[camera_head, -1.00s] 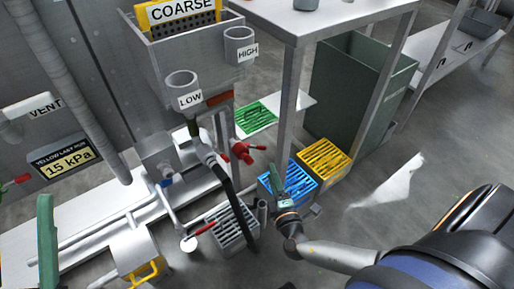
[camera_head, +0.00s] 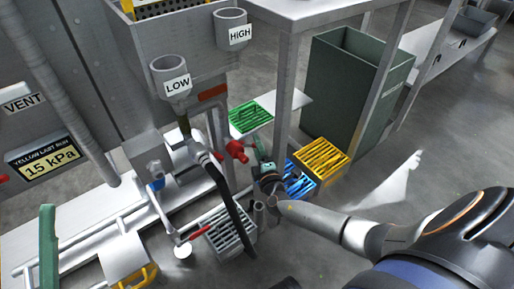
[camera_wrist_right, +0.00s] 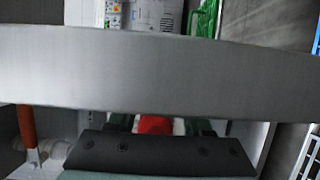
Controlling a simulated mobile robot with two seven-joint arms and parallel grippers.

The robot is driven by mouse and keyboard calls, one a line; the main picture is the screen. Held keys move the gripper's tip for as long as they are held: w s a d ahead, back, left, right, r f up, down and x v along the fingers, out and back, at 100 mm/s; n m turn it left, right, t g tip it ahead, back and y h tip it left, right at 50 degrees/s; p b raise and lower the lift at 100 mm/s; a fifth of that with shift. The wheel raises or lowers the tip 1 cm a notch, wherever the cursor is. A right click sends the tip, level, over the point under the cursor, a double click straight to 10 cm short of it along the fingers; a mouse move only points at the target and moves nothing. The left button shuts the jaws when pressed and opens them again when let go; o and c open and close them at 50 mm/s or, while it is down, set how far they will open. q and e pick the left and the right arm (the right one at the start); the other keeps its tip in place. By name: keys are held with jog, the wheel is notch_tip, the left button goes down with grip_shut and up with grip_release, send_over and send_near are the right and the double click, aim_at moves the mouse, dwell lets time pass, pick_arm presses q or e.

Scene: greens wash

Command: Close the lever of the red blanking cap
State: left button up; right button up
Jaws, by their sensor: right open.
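The red blanking cap (camera_head: 236,150) sits low on the pipework under the grey tank, at the middle of the head view. My right gripper (camera_head: 259,150) is open just right of the cap, its fingers directed toward it. The gripper hides the cap's right side, so I cannot make out the lever's position. In the right wrist view a red part (camera_wrist_right: 155,124) shows between the green fingers (camera_wrist_right: 160,127); a broad grey bar crosses in front. I cannot tell whether the fingers touch it.
A table leg (camera_head: 285,90) stands close behind my right gripper. Blue (camera_head: 300,186) and yellow (camera_head: 321,160) crates lie beside it, with a green grate (camera_head: 250,117) behind. A black hose (camera_head: 232,205) curves down left of the gripper. Open floor lies at right.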

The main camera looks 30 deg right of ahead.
jog(key=shift+w, duration=0.25)
grip_shut()
dwell(0.5)
